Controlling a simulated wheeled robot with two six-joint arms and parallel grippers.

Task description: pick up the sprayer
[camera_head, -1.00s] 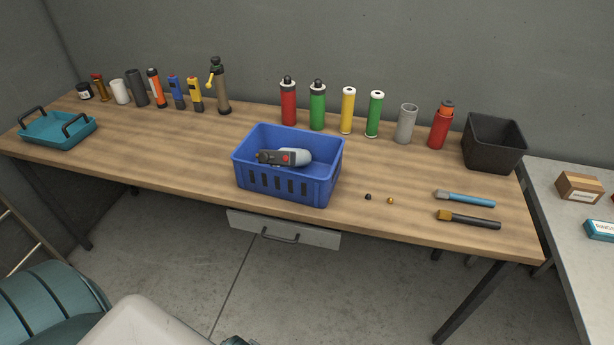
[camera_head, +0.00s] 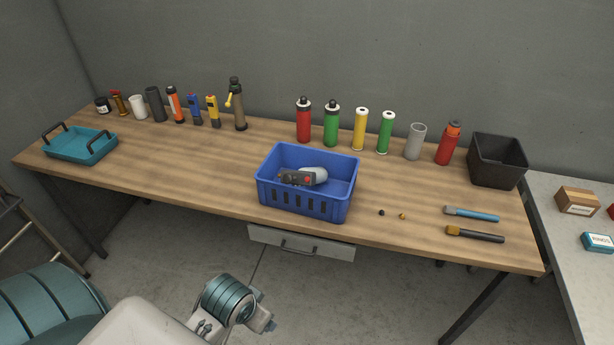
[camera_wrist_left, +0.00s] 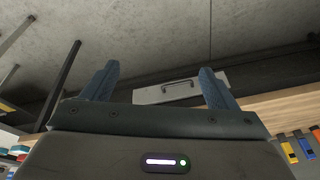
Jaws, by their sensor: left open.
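No object is plainly marked as the sprayer. A grey, rounded item with a dark body and a red button (camera_head: 314,176) lies on its side in the blue basket (camera_head: 305,203) at the middle of the bench. A brown bottle with a black top and a yellow lever (camera_head: 238,108) stands upright at the back of the bench, left of centre. I cannot tell which is the sprayer. My left gripper (camera_wrist_left: 158,82) shows in the left wrist view, its two blue-grey fingers apart and empty, below the bench level near the drawer. My right gripper is out of view.
The wooden bench (camera_head: 170,175) has free room left of the basket. Red, green and yellow bottles stand along the back. A teal tray (camera_head: 80,158) is at the left, a black bin (camera_head: 497,170) at the right. A drawer (camera_head: 300,243) hangs under the front edge.

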